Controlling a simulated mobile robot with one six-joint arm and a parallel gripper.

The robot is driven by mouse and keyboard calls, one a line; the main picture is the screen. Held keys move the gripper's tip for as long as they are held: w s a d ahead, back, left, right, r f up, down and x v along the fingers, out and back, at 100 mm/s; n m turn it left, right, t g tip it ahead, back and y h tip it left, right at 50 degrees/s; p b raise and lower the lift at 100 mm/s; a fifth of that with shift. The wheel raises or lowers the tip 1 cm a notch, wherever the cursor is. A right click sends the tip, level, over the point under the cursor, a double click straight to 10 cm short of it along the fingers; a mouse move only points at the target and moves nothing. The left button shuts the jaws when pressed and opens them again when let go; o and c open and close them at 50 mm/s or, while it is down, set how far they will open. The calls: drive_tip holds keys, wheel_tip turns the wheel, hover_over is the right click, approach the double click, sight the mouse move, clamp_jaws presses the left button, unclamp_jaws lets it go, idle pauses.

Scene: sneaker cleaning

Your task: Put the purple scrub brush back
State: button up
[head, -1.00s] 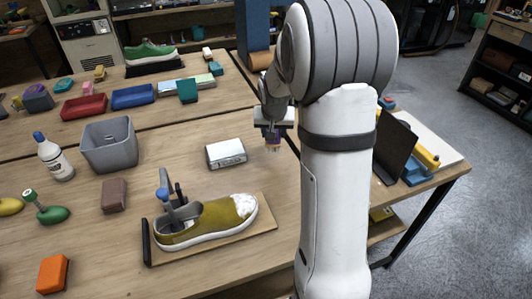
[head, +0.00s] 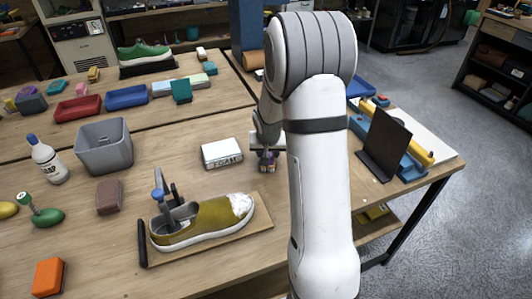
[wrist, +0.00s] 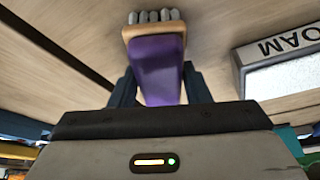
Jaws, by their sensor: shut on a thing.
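My gripper (head: 267,158) is shut on the purple scrub brush (wrist: 158,70). In the wrist view the brush's purple body sits between the two dark fingers, with a tan block and pale grey bristles at its far end. In the head view the brush (head: 267,167) shows small and dark below the gripper, bristle end down, over the table to the right of the white box. Whether the bristles touch the table I cannot tell. My arm hides part of the table behind it.
The white box (head: 221,153) lies close left of the brush. An olive sneaker (head: 205,220) with white foam on its toe is on a board nearer me. A grey bin (head: 104,148), soap bottle (head: 47,160) and brown block (head: 109,197) stand left. A black panel (head: 385,143) stands right.

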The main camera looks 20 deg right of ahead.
drive_tip(key=o, duration=0.9)
drive_tip(key=shift+f, duration=0.1)
drive_tip(key=shift+r+p, duration=0.35)
drive_tip(key=v, duration=1.2)
drive_tip(key=shift+s+a+r+n+g+y, duration=0.25)
drive_tip(key=shift+s+a+r+n, duration=1.05)
drive_tip(key=shift+s, duration=2.75)
drive_tip(key=shift+s+a+r+n+g+y, duration=0.3)
drive_tip(key=shift+s+a, duration=1.95)
drive_tip(key=shift+s, duration=1.75)
drive_tip(key=shift+s+a+r+n+g+y, duration=0.2)
drive_tip(key=shift+s+a+r+n, duration=1.1)
drive_tip(key=shift+s, duration=2.75)
drive_tip(key=shift+a+f+m, duration=0.4)
drive_tip(key=shift+a+m, duration=0.1)
drive_tip(key=shift+m, duration=0.1)
